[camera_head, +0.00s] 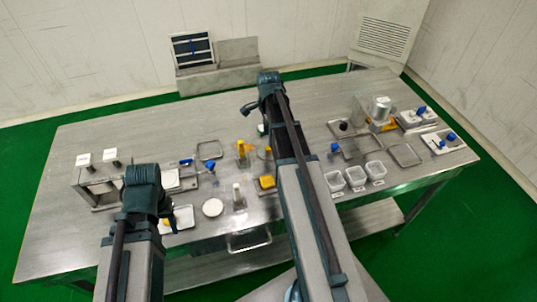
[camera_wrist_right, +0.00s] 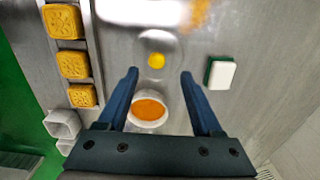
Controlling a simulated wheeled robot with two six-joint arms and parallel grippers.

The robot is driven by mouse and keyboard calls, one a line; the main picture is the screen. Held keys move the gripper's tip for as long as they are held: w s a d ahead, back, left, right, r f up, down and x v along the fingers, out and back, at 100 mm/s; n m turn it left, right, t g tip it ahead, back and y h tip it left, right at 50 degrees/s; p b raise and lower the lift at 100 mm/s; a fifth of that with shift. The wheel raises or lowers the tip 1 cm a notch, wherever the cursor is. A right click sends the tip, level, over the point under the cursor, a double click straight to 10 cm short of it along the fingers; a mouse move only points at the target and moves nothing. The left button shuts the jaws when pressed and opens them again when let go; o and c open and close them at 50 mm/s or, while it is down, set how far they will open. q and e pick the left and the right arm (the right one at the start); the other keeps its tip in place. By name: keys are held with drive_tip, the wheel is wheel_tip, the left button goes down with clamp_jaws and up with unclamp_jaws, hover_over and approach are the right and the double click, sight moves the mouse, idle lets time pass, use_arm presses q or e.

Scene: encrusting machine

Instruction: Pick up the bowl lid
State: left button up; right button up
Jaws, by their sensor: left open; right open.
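In the right wrist view, a round, see-through lid with a yellow knob (camera_wrist_right: 157,60) lies on the steel table. A white bowl with orange contents (camera_wrist_right: 150,110) stands just beside it, nearer my wrist. My right gripper (camera_wrist_right: 160,73) is open, with its two blue fingers apart on either side of the lid and bowl; nothing is held. I cannot tell its exact height above them. In the head view my right arm hides most of this spot. My left gripper (camera_head: 165,216) is open, low at the left, close to a white tray (camera_head: 182,218).
A green and white block (camera_wrist_right: 220,73) lies right of the lid in the wrist view. Yellow patterned blocks (camera_wrist_right: 74,65) stand in a row at its left. White containers (camera_head: 356,178) and trays fill the table's right. The table's far left (camera_head: 120,135) is mostly clear.

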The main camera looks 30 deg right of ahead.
sight(269, 148)
use_arm(q)
drive_tip(key=shift+f+b, duration=2.6)
drive_tip(key=shift+f, duration=0.05)
use_arm(e)
drive_tip(key=shift+s+a+f, duration=0.1)
drive_tip(key=shift+s+f, duration=0.05)
drive_tip(key=shift+f, duration=1.2)
drive_tip(key=shift+s+a+f, duration=0.1)
drive_tip(key=shift+f, duration=1.2)
use_arm(q)
drive_tip(key=shift+r, duration=0.1)
use_arm(e)
drive_tip(key=shift+r, duration=0.1)
clamp_jaws()
